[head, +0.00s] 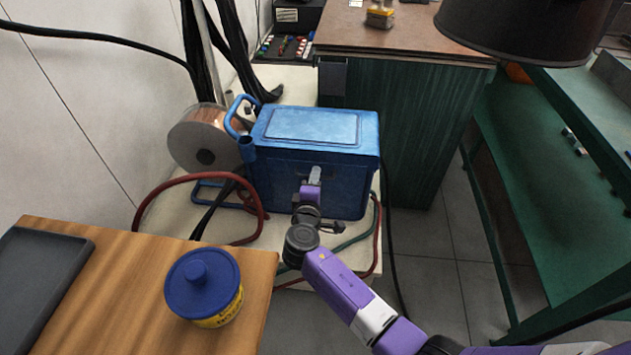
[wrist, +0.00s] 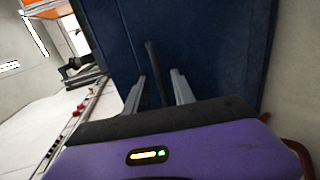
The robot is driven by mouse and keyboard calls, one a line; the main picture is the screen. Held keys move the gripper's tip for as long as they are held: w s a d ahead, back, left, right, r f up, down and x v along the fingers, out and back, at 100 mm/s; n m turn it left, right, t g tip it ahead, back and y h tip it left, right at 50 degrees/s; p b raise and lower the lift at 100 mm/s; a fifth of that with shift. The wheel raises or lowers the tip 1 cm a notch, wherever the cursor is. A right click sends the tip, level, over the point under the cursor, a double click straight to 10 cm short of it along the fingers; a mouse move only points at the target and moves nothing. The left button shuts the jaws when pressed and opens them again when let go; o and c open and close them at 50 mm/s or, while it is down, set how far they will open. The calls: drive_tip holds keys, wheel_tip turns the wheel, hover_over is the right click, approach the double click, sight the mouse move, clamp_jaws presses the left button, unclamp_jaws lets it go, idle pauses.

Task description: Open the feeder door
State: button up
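The blue wire feeder (head: 318,140) stands on a pale bench, and its front face is the dark blue door (wrist: 215,45). In the head view the door looks flush with the case. A dark upright handle bar (wrist: 153,68) stands out from the door in the wrist view. My gripper (wrist: 160,88) is open, with one grey finger on each side of the bar and visible gaps between. In the head view my gripper (head: 313,178) is at the front of the feeder and hides the handle.
A copper wire spool (head: 198,140) is at the feeder's left. Red and green hoses (head: 170,190) run around it. A wooden table (head: 110,290) with a blue-lidded tub (head: 203,285) stands at the front left. The floor (head: 435,240) to the right is open.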

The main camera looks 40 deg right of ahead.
drive_tip(key=shift+d, duration=0.1)
clamp_jaws()
idle(1.4)
